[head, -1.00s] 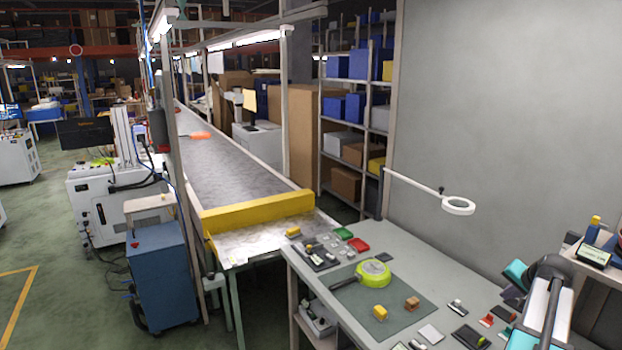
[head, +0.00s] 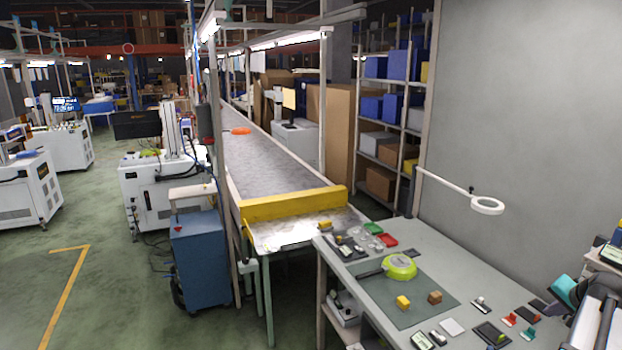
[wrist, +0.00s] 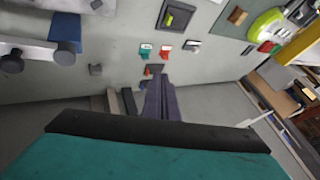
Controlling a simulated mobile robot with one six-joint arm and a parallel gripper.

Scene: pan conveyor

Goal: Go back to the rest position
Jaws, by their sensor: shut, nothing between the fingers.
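My gripper (wrist: 160,100) shows in the wrist view, its dark fingers together and nothing between them. It hangs over the near edge of the grey workbench, apart from the small parts on it. In the head view my arm is at the lower right corner, and the fingertips cannot be made out there. The workbench (head: 455,265) carries a dark green mat with a lime-green pan (head: 400,266), a yellow block (head: 403,302) and a brown block (head: 435,297).
A conveyor (head: 275,170) with a yellow end bar (head: 293,203) runs away behind the bench. A ring lamp (head: 487,205) stands over the bench. A blue cabinet (head: 198,255) is left of the conveyor. A grey wall is at the right.

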